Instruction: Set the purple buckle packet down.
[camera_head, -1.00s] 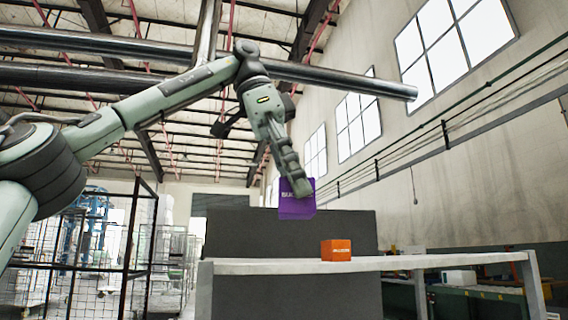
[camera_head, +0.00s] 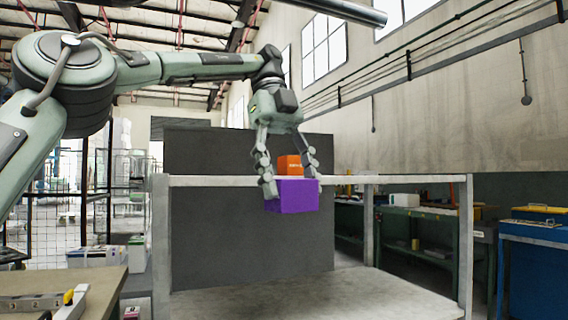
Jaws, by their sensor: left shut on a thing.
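The purple buckle packet (camera_head: 297,196) is a box in the middle of the camera_head view. My left gripper (camera_head: 291,186) is shut on it from above, one finger at each side. The packet is in front of the white table's top shelf (camera_head: 400,179), and I cannot tell whether it touches anything below. An orange box (camera_head: 289,164) stands behind it, partly hidden by the packet and the gripper. My right gripper is not in view.
The table has a wide, bare lower shelf (camera_head: 330,299) and upright legs. A dark grey panel (camera_head: 215,220) stands behind it. A wooden bench with tools (camera_head: 60,295) is at the lower left, and a blue cabinet (camera_head: 535,265) at the right.

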